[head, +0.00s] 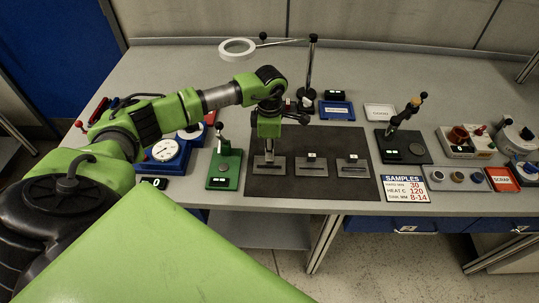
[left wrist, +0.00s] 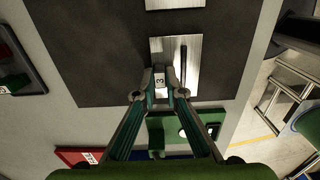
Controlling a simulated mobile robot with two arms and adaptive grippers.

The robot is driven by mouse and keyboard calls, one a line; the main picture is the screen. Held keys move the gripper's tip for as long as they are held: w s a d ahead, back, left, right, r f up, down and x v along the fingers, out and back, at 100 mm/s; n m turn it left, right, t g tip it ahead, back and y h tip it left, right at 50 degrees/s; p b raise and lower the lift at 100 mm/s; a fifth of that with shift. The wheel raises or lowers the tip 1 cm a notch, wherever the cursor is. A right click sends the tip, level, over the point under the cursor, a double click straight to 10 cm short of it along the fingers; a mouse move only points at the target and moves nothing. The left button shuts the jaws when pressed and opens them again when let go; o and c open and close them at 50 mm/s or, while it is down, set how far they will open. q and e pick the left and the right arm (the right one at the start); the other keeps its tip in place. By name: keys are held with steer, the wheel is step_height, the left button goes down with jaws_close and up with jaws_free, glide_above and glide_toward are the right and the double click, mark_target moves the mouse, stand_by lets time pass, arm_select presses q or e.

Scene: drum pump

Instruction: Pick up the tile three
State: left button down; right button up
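Tile three is a bright metal plate with a dark slot and a small block marked 3; it shows in the left wrist view (left wrist: 193,62). In the head view it is the leftmost of three tiles (head: 279,169) on the dark mat (head: 330,190). My left gripper (head: 268,155) points down over its back edge. In the left wrist view the fingertips (left wrist: 160,75) are close together on both sides of the block marked 3, with no clear gap. The tile appears flat on the mat. My right gripper is not in view.
Two more tiles (head: 312,170) (head: 354,171) lie to the right on the mat. A green lever stand (head: 224,170) and a blue dial gauge (head: 168,155) stand to the left. A samples sign (head: 405,190) is at the front right. A black stand (head: 311,70) rises behind the mat.

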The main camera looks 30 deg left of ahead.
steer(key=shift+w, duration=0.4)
arm_select(q)
steer(key=shift+r, duration=0.1)
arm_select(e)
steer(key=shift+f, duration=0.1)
